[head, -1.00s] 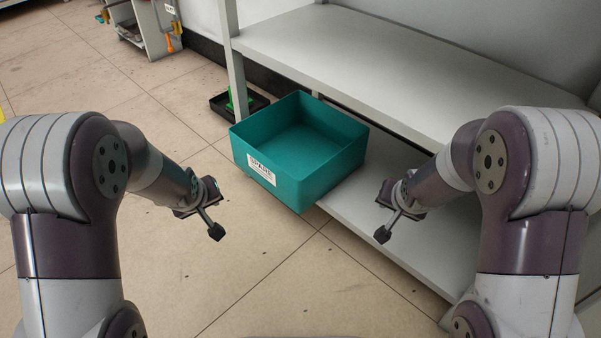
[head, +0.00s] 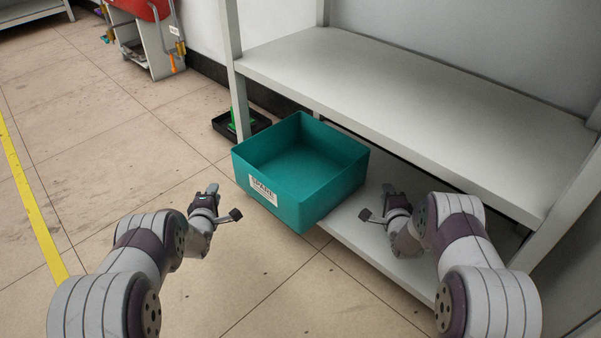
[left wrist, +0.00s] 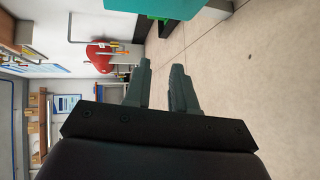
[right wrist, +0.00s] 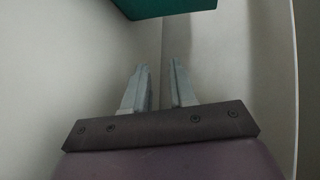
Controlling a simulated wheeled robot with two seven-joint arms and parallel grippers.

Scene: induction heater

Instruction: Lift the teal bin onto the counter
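The teal bin (head: 335,198) looks empty and upright, with a white label on its front left wall. It sits on the low grey shelf (head: 385,275), partly past that shelf's front edge. A grey counter-like upper board (head: 400,95) lies above and behind it. My left gripper (head: 225,201) is open and empty, apart from the bin's left side. My right gripper (head: 377,201) is open and empty, apart from its right side, over the low shelf. The bin's edge shows at the top of the left wrist view (left wrist: 180,6) and right wrist view (right wrist: 165,7).
A black tray (head: 262,124) with a green item (head: 232,117) stands on the floor behind the bin, by a grey shelf post (head: 240,100). A right post (head: 560,215) flanks the shelf. Floor at left is clear, with a yellow line (head: 35,215).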

